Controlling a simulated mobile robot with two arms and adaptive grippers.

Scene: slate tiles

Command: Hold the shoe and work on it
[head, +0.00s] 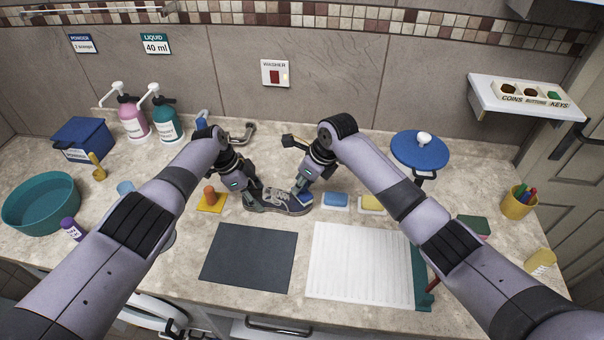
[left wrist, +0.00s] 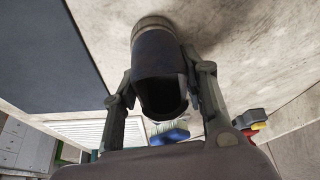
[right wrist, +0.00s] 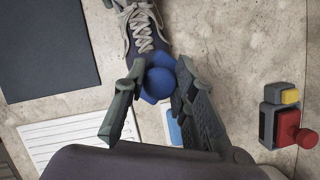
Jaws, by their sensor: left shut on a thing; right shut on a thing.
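The dark shoe (head: 284,205) with pale laces lies on the counter behind the dark mat. My left gripper (head: 257,198) is shut on its heel end; in the left wrist view the shoe (left wrist: 157,60) sits between both fingers. My right gripper (head: 302,189) is shut on a blue brush (head: 304,199) at the other end of the shoe. In the right wrist view the brush (right wrist: 158,80) has a round knob between the fingers and covers part of the shoe (right wrist: 140,35). Pale bristles show on the brush in the left wrist view (left wrist: 170,133). I cannot tell whether they touch the shoe.
The dark mat (head: 248,257) and a white ridged board (head: 358,262) lie in front. A blue sponge (head: 336,200) and a yellow sponge (head: 371,203) are to the right. An orange-knobbed item (head: 210,195) is to the left. A teal basin (head: 40,203) stands far left.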

